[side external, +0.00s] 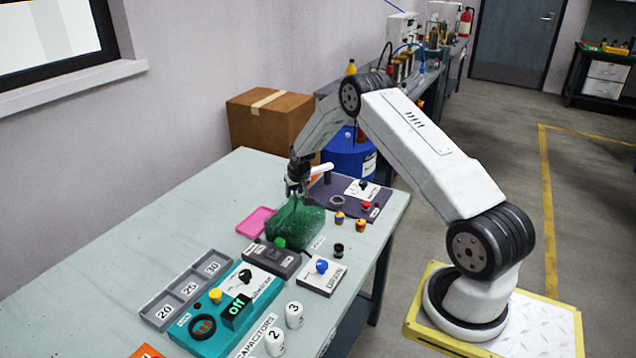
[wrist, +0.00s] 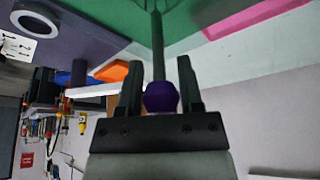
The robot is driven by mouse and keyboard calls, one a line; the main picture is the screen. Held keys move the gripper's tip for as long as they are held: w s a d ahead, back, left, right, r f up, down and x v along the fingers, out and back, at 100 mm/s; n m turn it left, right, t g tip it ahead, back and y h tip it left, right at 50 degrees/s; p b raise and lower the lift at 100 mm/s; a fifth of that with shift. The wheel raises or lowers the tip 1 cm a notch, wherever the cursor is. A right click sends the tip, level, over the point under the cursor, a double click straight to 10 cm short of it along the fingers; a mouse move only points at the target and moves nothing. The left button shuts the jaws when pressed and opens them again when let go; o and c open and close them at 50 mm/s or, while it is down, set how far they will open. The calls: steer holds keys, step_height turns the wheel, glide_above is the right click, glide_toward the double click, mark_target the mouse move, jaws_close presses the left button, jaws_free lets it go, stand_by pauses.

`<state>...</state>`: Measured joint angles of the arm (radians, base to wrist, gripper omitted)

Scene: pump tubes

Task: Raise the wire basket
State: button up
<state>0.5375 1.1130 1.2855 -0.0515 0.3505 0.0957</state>
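A green, see-through-looking block or tank (side external: 298,224) stands on the table below my gripper (side external: 296,188) in the side view. A dark rod (wrist: 157,45) runs from the knob towards a green surface (wrist: 110,14). No wire basket can be made out; whether it is inside the green tank cannot be told.
A pink tray (side external: 256,221) lies left of the tank. A dark control box (side external: 273,258) and a white drain panel with a blue knob (side external: 322,277) stand in front. The table's left side is clear.

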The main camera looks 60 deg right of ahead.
jaws_close()
steer(key=shift+a, duration=0.1)
stand_by(1.0)
